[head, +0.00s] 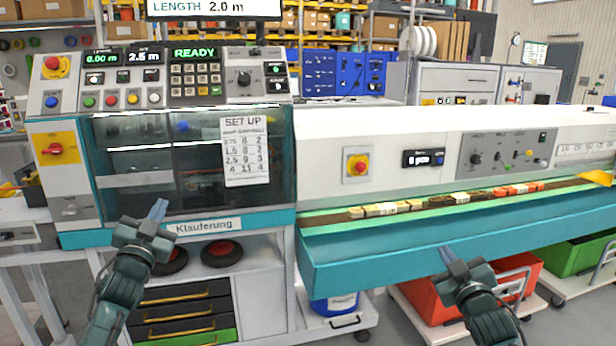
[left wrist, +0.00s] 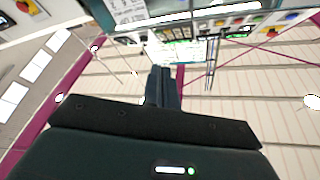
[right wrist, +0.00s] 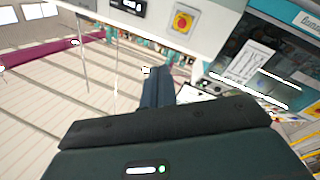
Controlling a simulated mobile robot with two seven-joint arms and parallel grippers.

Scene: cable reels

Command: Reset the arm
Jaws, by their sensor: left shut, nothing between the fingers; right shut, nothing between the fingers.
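My left gripper (head: 157,211) is raised in front of the machine's lower left window, with its fingers together and empty. Its closed fingers also show in the left wrist view (left wrist: 162,86). My right gripper (head: 450,256) is in front of the teal trough at the right, also with fingers together and empty. Its closed fingers show in the right wrist view (right wrist: 157,86). Both arms come up from the bottom of the head view, apart from each other, and neither gripper visibly holds anything.
The cable machine (head: 190,225) has a "READY" display and a set-up sheet (head: 245,150) on its window. A teal trough (head: 400,245) runs right, with bundles (head: 385,209) on the belt behind it. A red bin (head: 520,290) and a green bin (head: 575,258) stand below.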

